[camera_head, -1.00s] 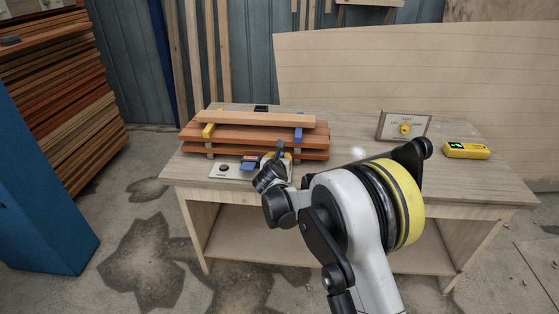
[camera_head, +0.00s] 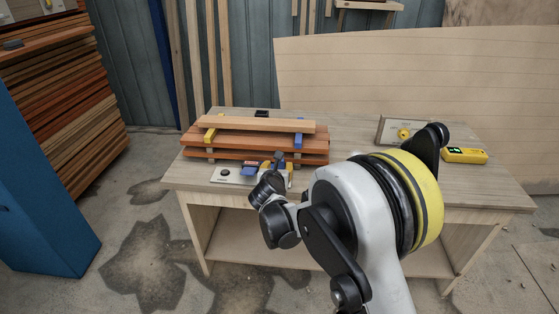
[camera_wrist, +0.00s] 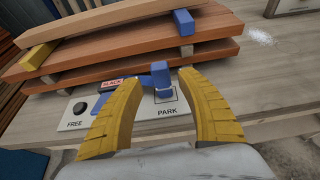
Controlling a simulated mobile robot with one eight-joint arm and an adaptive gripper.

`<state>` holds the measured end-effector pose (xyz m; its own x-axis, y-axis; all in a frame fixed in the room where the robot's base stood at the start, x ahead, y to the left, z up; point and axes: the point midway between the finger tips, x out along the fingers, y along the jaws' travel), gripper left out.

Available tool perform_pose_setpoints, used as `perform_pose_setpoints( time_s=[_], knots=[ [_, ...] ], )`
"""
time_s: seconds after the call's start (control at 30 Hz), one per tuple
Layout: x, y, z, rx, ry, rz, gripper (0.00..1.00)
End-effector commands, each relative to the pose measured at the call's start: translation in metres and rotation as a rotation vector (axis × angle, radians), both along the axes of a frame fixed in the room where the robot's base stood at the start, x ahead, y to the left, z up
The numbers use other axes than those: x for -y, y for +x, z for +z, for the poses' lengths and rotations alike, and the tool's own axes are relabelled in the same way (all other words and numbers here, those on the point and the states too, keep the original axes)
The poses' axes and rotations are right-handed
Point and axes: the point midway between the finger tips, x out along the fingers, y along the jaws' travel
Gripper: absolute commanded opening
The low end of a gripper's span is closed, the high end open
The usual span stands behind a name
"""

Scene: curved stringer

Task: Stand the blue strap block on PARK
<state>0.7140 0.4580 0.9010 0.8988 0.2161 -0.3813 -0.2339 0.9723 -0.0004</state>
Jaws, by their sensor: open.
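An upright blue strap block (camera_wrist: 161,78) stands at the PARK square (camera_wrist: 178,96) on the pale panel in the wrist view. Its base is inside or over the left part of the outline; exact seating is hard to tell. My gripper (camera_wrist: 159,84) is open, with one yellow finger on each side of the block and gaps visible. A blue piece with a red-and-white SLACK label (camera_wrist: 112,84) lies just left of the block; whether they are joined is unclear. In the head view my arm partly hides this area.
The panel (camera_wrist: 72,124) has a black knob (camera_wrist: 79,107) above FREE. Behind it, stacked boards (camera_head: 255,141) hold a yellow block (camera_wrist: 37,57) and another blue block (camera_wrist: 184,22). A framed sign with a yellow knob (camera_head: 403,134) and a yellow device (camera_head: 464,155) stand right. The bench's right front is clear.

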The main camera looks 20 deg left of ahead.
Motion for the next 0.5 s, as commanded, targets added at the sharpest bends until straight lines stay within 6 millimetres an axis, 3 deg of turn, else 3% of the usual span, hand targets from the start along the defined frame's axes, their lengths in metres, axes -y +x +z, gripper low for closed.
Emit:
perform_pose_setpoints(
  time_s=[0.2,0.5],
  knots=[
    [0.009,-0.039,0.018,0.0,0.0,0.0,0.45],
    [0.013,-0.054,0.023,0.0,0.0,0.0,0.45]
  ],
)
